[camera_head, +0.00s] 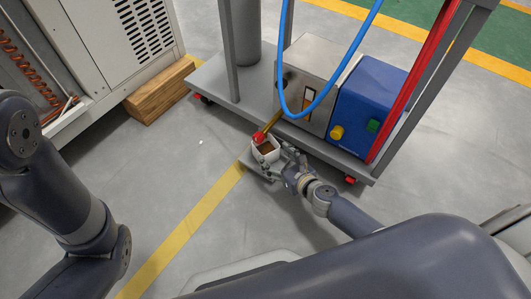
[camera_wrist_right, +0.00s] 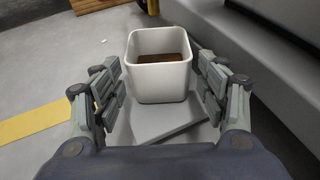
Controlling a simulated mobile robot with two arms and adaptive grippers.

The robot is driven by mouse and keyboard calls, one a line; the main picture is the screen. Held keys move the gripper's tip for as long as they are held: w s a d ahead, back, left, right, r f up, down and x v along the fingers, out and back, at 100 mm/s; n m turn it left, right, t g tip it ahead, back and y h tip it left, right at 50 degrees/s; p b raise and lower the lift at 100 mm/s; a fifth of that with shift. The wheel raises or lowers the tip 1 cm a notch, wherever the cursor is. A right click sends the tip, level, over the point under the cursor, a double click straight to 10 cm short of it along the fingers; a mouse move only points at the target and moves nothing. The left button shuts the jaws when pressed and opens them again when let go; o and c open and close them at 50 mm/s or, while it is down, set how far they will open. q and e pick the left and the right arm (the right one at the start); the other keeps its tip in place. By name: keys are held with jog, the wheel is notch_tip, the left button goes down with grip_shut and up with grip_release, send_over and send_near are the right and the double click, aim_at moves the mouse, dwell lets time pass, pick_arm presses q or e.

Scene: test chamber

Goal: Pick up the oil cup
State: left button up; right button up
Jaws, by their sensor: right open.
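The oil cup (camera_head: 266,151) is a white, square, open-topped cup with brown contents, below the yellow spout at the cart's front edge. In the right wrist view the cup (camera_wrist_right: 160,66) stands upright between the fingers of my right gripper (camera_wrist_right: 163,95). The fingers are apart, with a visible gap on each side of the cup. In the head view my right gripper (camera_head: 275,165) reaches in from the lower right to the cup. A grey flat plate (camera_wrist_right: 168,122) shows below the cup. My left arm shows at the left edge; its gripper is out of view.
A grey cart (camera_head: 245,103) carries a metal machine and a blue box (camera_head: 368,107) with a yellow knob. A red-tipped yellow spout (camera_head: 260,136) sits just above the cup. A blue hose (camera_head: 325,90) loops in front. A wooden block (camera_head: 160,92) lies left. Floor left of the cup is clear.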

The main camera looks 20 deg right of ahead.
aim_at(266, 149)
jog(key=shift+w+a+f, duration=0.1)
jog(key=shift+w+f, duration=0.2)
jog(key=shift+w, duration=0.3)
jog(key=b+x, duration=0.3)
jog(key=x, duration=0.1)
jog(key=shift+a+f+b, duration=0.1)
jog(key=shift+f+b, duration=0.2)
jog(key=shift+b, duration=0.1)
jog(key=shift+w+a, duration=0.1)
jog(key=shift+w, duration=0.4)
jog(key=shift+c, duration=0.6)
jog(key=c, duration=0.6)
